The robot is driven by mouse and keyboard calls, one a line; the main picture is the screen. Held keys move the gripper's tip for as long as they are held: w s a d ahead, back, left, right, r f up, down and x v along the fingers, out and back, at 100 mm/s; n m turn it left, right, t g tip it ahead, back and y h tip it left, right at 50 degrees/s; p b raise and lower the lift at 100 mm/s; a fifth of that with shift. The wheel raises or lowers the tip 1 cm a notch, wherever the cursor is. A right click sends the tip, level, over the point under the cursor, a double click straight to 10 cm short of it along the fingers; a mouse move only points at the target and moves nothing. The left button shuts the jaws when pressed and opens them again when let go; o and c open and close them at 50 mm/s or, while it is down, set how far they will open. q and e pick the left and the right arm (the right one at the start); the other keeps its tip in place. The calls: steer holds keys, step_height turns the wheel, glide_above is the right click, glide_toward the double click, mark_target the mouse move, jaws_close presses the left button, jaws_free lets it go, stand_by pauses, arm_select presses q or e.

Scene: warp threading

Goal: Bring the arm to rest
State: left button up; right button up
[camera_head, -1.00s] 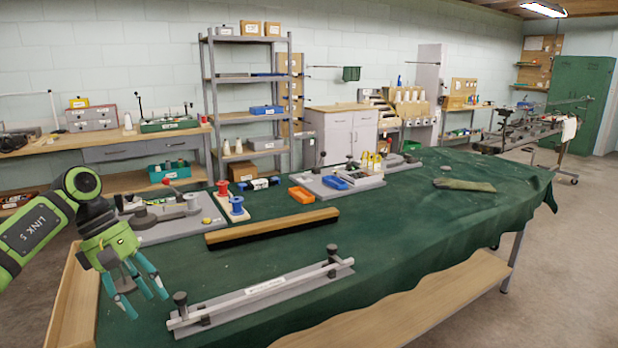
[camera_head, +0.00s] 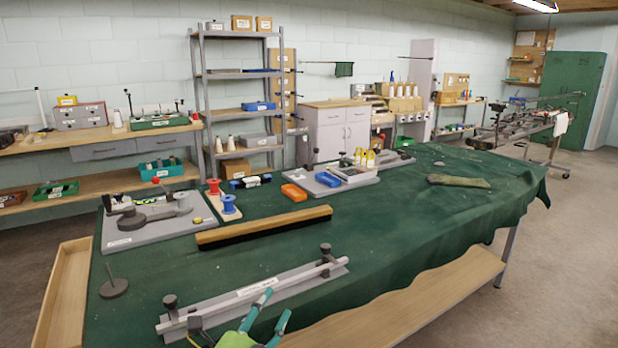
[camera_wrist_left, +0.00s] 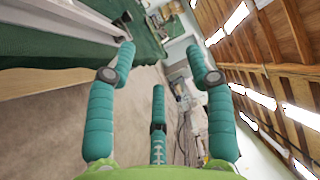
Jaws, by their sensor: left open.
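My left gripper (camera_head: 245,318) is at the bottom edge of the head view, by the near side of the green-covered table (camera_head: 380,232). Its teal fingers are spread and nothing is between them. In the left wrist view the same open fingers (camera_wrist_left: 160,70) show over the floor, with the table edge at upper left. Most of the left arm is out of the frame. My right gripper is not in view.
A dark disc with an upright pin (camera_head: 113,288) stands at the table's left. Behind the rail are a wooden bar (camera_head: 265,226), a grey board with a dark fixture (camera_head: 150,225) and blue and red spools (camera_head: 228,204). The table's right part is mostly clear.

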arm_select(q)
steer(key=s+a+f+n+g+y, duration=0.3)
steer(key=s+a+f+n+y, duration=0.3)
steer(key=f+n, duration=0.4)
steer(key=s+a+f+n+g+y, duration=0.1)
steer(key=s+a+f+n+g, duration=0.2)
steer(key=s, duration=0.5)
steer(key=s+a+f+n+g, duration=0.1)
steer(key=s+f+n+g, duration=0.4)
steer(key=s, duration=0.3)
steer(key=s+a+f+n+g+y, duration=0.1)
steer(key=s+a+f+n+g, duration=0.15)
steer(key=s+f, duration=0.45)
steer(key=s+f+g+p, duration=0.1)
steer(key=s+f+p, duration=0.15)
steer(key=f, duration=0.65)
steer(key=s+f+g+p, duration=0.2)
steer(key=s+f, duration=0.1)
steer(key=f, duration=0.7)
steer(key=s+a+f+p, duration=0.1)
steer(key=s+f, duration=0.3)
steer(key=s, duration=0.3)
steer(key=s+a+f+p, duration=0.1)
steer(key=s+f+p, duration=0.1)
steer(key=s+f, duration=0.2)
steer(key=s, duration=0.3)
steer(key=shift+s+f+g, duration=0.25)
steer(key=shift+s+g, duration=0.1)
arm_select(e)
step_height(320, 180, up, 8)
